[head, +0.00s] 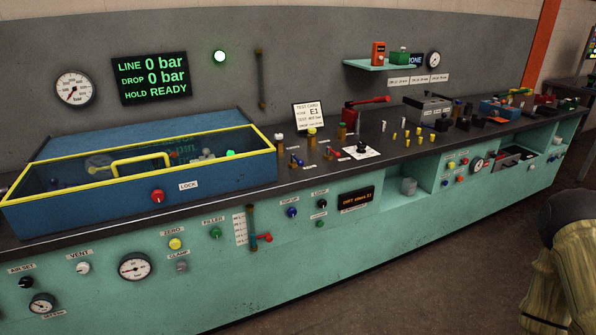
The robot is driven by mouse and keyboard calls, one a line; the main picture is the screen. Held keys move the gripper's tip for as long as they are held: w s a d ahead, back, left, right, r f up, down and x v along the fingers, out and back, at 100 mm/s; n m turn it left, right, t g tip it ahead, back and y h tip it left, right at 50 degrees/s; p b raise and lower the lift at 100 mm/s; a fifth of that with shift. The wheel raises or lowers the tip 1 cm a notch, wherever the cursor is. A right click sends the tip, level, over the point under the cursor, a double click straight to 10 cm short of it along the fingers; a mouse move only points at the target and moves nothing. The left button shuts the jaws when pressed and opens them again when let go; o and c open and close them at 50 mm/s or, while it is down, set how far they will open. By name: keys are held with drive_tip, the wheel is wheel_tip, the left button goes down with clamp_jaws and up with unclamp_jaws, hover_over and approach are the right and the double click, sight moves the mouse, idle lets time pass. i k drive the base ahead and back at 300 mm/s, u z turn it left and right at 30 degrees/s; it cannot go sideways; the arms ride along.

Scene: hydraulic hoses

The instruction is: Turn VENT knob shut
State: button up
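The VENT knob (83,268) is a small pale round knob on the lower left of the green bench front, under its VENT label (79,255). Its pointer is too small to read, so I cannot tell its setting. A black AIRSET knob (25,283) is to its left and a round pressure gauge (135,267) to its right. My gripper is not in view. Nothing covers the VENT knob.
A blue test box (225,165) with a yellow-framed clear lid stands on the bench top above. A display (152,78) reads LINE 0 bar, DROP 0 bar, HOLD READY. The floor (440,280) in front of the bench looks clear.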

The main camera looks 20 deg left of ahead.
sight(83, 267)
drive_tip(key=u, duration=1.4)
drive_tip(key=k, duration=0.35)
drive_tip(key=u, duration=0.8)
drive_tip(key=i, duration=0.45)
drive_tip(key=z, duration=0.1)
drive_tip(key=k, duration=0.5)
drive_tip(key=z, duration=0.55)
drive_tip(key=i, duration=0.6)
drive_tip(key=u, duration=0.65)
